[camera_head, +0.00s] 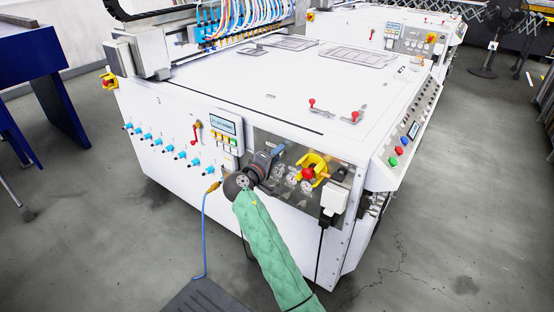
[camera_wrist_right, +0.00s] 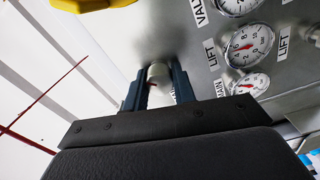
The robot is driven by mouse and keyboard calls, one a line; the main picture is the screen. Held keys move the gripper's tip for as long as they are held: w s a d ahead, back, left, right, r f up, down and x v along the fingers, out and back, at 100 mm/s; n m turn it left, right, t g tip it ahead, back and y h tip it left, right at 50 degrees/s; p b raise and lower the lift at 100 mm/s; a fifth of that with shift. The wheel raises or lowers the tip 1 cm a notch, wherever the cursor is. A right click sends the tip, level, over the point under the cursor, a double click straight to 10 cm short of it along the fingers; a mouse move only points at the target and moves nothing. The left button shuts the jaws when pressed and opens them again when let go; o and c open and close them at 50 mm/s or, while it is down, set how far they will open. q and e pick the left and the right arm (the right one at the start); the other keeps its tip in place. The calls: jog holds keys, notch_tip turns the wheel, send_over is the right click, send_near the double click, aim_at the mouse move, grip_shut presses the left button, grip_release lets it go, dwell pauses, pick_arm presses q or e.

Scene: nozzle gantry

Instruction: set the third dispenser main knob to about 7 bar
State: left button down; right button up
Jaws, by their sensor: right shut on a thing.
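My right gripper (camera_head: 277,152) reaches the grey metal panel on the front of the white machine. In the right wrist view its two dark blue fingers (camera_wrist_right: 158,88) are shut on a pale round knob (camera_wrist_right: 157,75) that stands out from the panel. The knob's label is mostly hidden behind a finger. Three round gauges show beside it: an upper gauge (camera_wrist_right: 236,5), a middle gauge (camera_wrist_right: 244,46) by a LIFT label, and a lower gauge (camera_wrist_right: 250,85) by a partly hidden label. I cannot read the needles exactly. My left gripper is not in view.
A yellow piece with a red knob (camera_head: 309,173) sits right of the gripper on the panel. A white plug box (camera_head: 334,199) with a black cable is below right. Several blue fittings (camera_head: 168,149) stick out at left. Grey floor surrounds the machine.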

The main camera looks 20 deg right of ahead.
jog(key=shift+f+m+b, duration=0.2)
jog(key=shift+m+b, duration=0.25)
jog(key=shift+m, duration=0.05)
jog(key=shift+s, duration=0.1)
jog(key=o, duration=1)
jog(key=shift+r, duration=0.1)
